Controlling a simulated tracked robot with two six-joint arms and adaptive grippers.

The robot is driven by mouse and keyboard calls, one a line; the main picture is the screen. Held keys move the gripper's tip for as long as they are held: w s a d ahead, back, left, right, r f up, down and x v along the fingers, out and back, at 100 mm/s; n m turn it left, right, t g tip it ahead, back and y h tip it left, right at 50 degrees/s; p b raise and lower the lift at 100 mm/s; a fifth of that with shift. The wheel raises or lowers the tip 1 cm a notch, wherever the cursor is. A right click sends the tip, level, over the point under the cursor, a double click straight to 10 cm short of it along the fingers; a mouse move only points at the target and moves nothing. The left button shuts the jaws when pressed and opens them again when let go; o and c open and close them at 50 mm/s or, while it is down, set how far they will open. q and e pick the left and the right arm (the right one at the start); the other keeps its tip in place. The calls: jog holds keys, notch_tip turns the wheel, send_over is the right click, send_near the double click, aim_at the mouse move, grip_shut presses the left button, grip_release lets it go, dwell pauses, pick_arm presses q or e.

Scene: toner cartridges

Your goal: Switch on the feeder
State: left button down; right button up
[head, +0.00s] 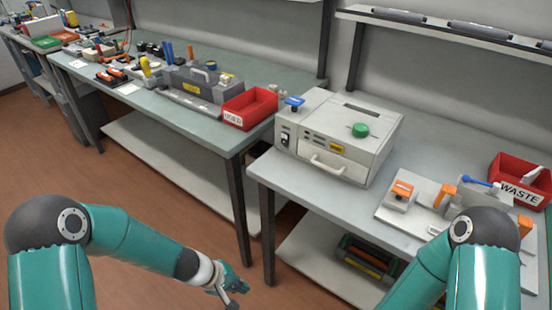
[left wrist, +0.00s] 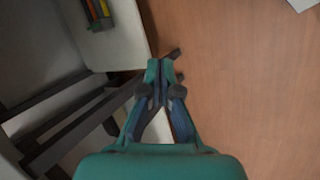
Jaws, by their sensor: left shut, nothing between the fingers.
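A pale grey box machine (head: 372,148), which looks like the feeder, stands on the left part of the right table. A dark switch (head: 285,138) is on a small panel at the left of its front. A round green knob (head: 360,130) is on its top, and a blue knob (head: 294,102) is at its upper left. A handle (head: 327,166) is on its front. My left gripper (head: 231,293) is low over the floor, left of the right table and well apart from the machine. In the left wrist view its fingers (left wrist: 161,70) are closed together and empty. My right gripper is outside both views.
On the right table are a plate with orange-topped fixtures (head: 400,197) and a red WASTE bin (head: 516,177). A red USED bin (head: 250,105) and a grey toolbox (head: 199,82) are on the left table. A lower shelf (head: 318,262) sits under the right table. A narrow gap separates the tables.

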aim_at(283, 144)
pick_arm(q)
jog(key=w+d+r+n+t+h+b, duration=0.1)
jog(key=w+r+n+t+h+b, duration=0.3)
jog(key=w+r+t, duration=0.7)
jog(key=w+r+b, duration=0.1)
jog(key=w+r, duration=1)
jog(key=shift+d+r, duration=0.4)
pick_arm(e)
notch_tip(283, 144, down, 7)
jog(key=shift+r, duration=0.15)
pick_arm(q)
jog(key=shift+w, duration=0.1)
jog(key=p+x, duration=0.1)
jog(key=x, duration=0.6)
jog(key=p+x, duration=0.2)
jog(key=x, duration=0.5)
jog(key=shift+r+p, duration=0.2)
jog(key=shift+p, duration=0.1)
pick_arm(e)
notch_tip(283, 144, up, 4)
pick_arm(q)
jog(key=shift+f, duration=0.1)
